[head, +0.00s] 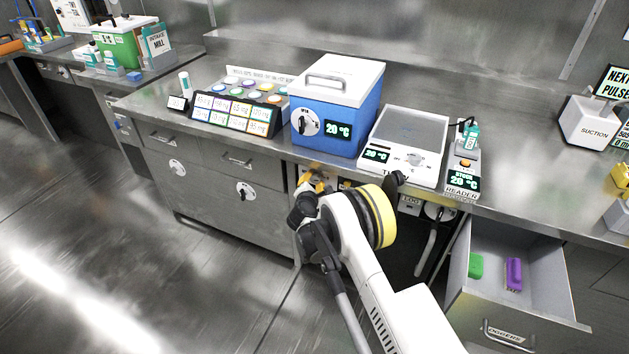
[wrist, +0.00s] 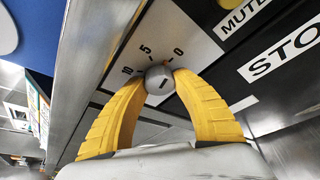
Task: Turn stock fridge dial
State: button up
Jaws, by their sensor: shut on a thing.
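The dial (wrist: 158,77) is a small grey round knob on a white scale plate marked 10, 5 and 0, seen in the wrist view. A short dark line shows on the knob's face; which number it points at is unclear. My gripper (wrist: 160,85) has its two yellow fingers closed around the knob, one on each side. A large label beginning "STO" (wrist: 285,50) is beside the plate, cut off by the frame. In the head view my gripper (head: 318,182) is at the panel below the counter edge, and the dial is hidden there.
A blue box (head: 341,112) with a white lid and a 20 °C display stands on the counter above my gripper. A white tray-topped device (head: 405,140) is beside it. An open drawer (head: 530,255) juts out at lower right, holding green and purple items.

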jog(key=shift+m+t+y, duration=0.4)
jog(key=shift+m, duration=0.5)
jog(key=o, duration=1.2)
jog(key=shift+w, duration=0.1)
jog(key=v, duration=1.2)
jog(key=shift+f, duration=0.1)
